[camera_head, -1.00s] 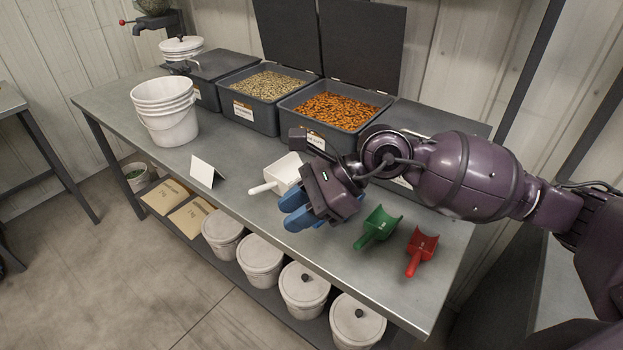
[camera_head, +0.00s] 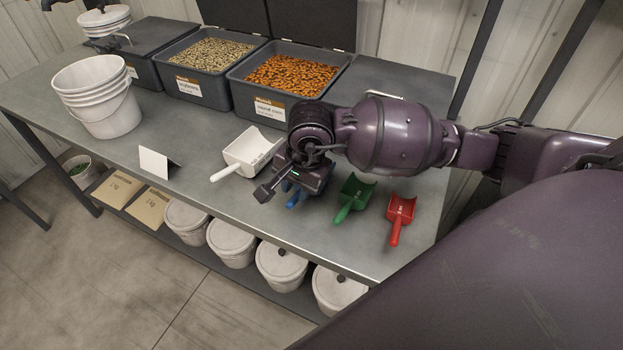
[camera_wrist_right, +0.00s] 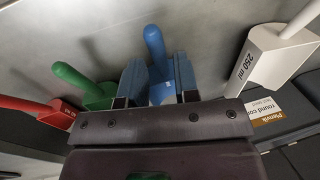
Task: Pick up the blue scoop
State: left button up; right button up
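The blue scoop lies on the metal table, mostly hidden by my right gripper in the head view. In the right wrist view its blue handle (camera_wrist_right: 154,45) points away from the gripper, and part of its body shows between the fingers. My right gripper (camera_wrist_right: 158,82) is open, with one bluish finger on each side of the scoop, and gaps show on both sides. In the head view the right gripper (camera_head: 292,191) points down at the table, between the white and green scoops. My left gripper is not in view.
The green scoop (camera_head: 353,195) and red scoop (camera_head: 400,215) lie to the right, the white scoop (camera_head: 246,153) to the left. Bins of beige seed (camera_head: 208,54) and orange seed (camera_head: 290,75) stand behind. White buckets (camera_head: 100,100) and a folded card (camera_head: 155,163) are further left.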

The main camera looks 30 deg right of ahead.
aim_at(297, 196)
jog(key=shift+w+a+f, duration=0.1)
jog(key=shift+w+f, duration=0.15)
jog(key=shift+f, duration=1.2)
jog(key=shift+w+a+f, duration=0.1)
jog(key=shift+w+f, duration=0.1)
jog(key=shift+f, duration=1.25)
jog(key=shift+d, duration=0.1)
grip_shut()
